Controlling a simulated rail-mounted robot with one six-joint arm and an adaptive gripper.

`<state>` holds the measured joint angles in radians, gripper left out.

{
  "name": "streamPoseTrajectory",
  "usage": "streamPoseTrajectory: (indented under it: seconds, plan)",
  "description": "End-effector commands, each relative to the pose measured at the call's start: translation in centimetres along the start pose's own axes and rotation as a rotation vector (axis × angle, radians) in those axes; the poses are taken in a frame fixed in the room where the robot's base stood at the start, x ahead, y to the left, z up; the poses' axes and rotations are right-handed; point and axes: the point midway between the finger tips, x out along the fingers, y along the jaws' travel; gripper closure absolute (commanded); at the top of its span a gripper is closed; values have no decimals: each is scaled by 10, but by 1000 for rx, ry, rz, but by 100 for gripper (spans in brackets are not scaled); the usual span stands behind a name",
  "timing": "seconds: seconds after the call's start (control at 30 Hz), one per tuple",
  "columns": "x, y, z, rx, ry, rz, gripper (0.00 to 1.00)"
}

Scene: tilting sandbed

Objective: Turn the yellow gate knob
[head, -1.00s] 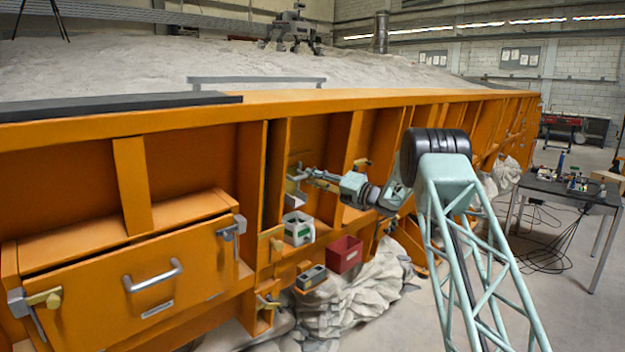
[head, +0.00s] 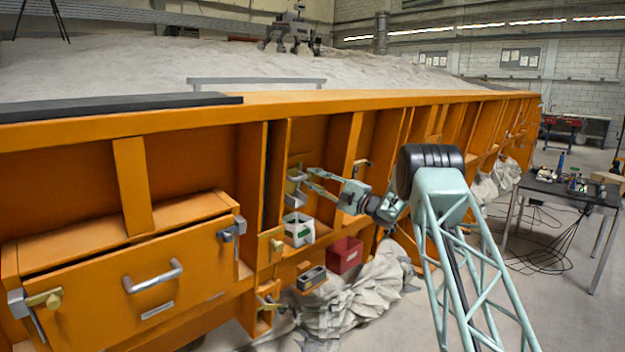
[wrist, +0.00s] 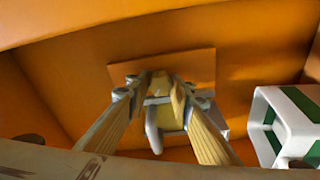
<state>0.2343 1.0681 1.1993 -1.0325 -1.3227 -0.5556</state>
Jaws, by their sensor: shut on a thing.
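The yellow gate knob (wrist: 160,85) shows in the wrist view between the two fingertips of my gripper (wrist: 162,78). My gripper is shut on it, with one finger on each side. A grey metal gate fitting with a spout (wrist: 165,115) lies just behind and below the knob, on an orange plate. In the head view my gripper (head: 307,179) reaches left into an orange bay at the grey fitting (head: 296,192). The knob is too small to make out clearly there.
A white and green container (head: 298,230) stands below the fitting; it also shows at right in the wrist view (wrist: 260,130). A red bin (head: 345,254) is to its right. Orange ribs (head: 277,180) bound the bay. A drawer (head: 130,290) is at left.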

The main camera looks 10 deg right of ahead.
Motion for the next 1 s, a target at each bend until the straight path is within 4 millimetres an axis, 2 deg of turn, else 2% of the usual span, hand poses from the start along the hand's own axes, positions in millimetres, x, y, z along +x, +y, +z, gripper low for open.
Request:
streamPoseTrajectory:
  seconds: [0.7,1.0]
  plan:
    - [0,0,0,613,-1,109,90]
    - [0,1,0,787,0,141,90]
